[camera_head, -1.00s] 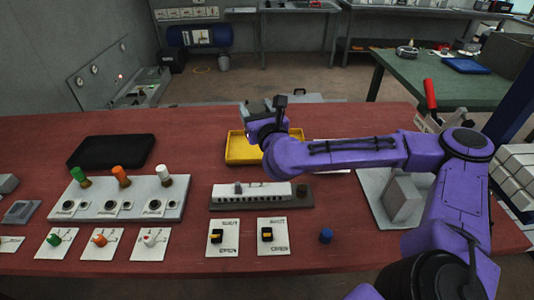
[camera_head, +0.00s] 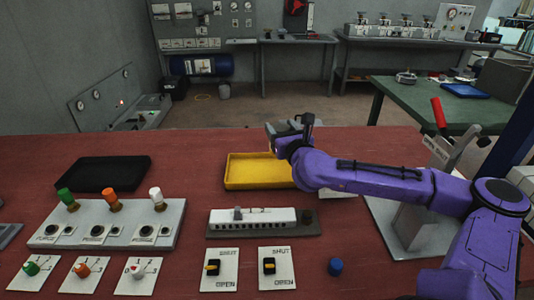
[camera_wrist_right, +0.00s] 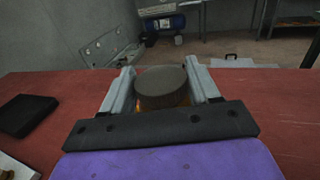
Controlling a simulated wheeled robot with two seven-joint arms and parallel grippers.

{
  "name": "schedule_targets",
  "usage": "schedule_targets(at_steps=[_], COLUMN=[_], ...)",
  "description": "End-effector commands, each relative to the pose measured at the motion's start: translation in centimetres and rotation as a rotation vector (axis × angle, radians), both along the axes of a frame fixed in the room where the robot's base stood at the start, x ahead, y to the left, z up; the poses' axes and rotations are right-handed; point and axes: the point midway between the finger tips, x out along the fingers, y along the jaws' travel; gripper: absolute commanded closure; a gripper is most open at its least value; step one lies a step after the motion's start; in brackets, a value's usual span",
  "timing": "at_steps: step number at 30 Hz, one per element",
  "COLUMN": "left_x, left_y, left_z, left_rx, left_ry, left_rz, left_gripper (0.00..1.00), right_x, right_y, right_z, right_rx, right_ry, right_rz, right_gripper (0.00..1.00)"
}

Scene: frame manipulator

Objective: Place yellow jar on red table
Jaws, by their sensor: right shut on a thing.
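The yellow jar shows in the right wrist view as a dark round lid (camera_wrist_right: 161,84) with a strip of yellow-orange body below it. My right gripper (camera_wrist_right: 160,92) has a finger on each side of the jar and is shut on it. In the head view my right gripper (camera_head: 287,134) is over the far part of the red table (camera_head: 200,145), beside the back edge of the yellow tray; the jar cannot be made out there. Its height above the table is unclear. My left gripper is out of view.
The yellow tray (camera_head: 255,172) lies near the gripper. A black pad (camera_head: 110,174), a panel with coloured knobs (camera_head: 110,225), a white terminal block (camera_head: 255,218) and a blue cap (camera_head: 336,267) are on the table. A lever press (camera_head: 440,150) stands right. Bare red surface lies left of the tray.

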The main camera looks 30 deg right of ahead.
Motion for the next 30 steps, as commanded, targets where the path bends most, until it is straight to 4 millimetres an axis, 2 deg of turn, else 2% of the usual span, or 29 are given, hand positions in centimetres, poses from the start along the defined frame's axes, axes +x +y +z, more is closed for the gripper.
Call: schedule_targets(at_steps=[1,3,10,14,26,27,28,30], left_x=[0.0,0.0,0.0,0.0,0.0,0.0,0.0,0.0], left_y=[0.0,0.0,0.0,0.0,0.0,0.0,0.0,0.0], left_z=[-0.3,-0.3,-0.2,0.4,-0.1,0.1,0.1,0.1], left_rx=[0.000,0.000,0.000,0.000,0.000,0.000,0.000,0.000], left_ry=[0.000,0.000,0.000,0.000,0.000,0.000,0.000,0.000], left_rz=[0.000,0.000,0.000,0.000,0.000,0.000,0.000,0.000], left_gripper=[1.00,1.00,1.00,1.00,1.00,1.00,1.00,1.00], right_x=[0.7,1.6,3.2,3.1,3.1,3.1,3.1,3.1], right_y=[0.7,1.3,2.7,2.5,2.5,2.5,2.5,2.5], right_z=[-1.6,-2.9,-5.4,-7.5,-8.4,-8.3,-8.3,-8.3], right_rx=[-0.005,-0.004,-0.002,0.001,0.003,0.003,0.003,0.003], right_ry=[0.008,0.007,0.005,0.006,0.000,0.002,0.002,0.002], right_rz=[0.004,0.002,0.002,0.000,0.000,-0.001,-0.001,-0.001], right_gripper=[0.79,0.79,0.79,0.79,0.79,0.27,0.17,0.14])
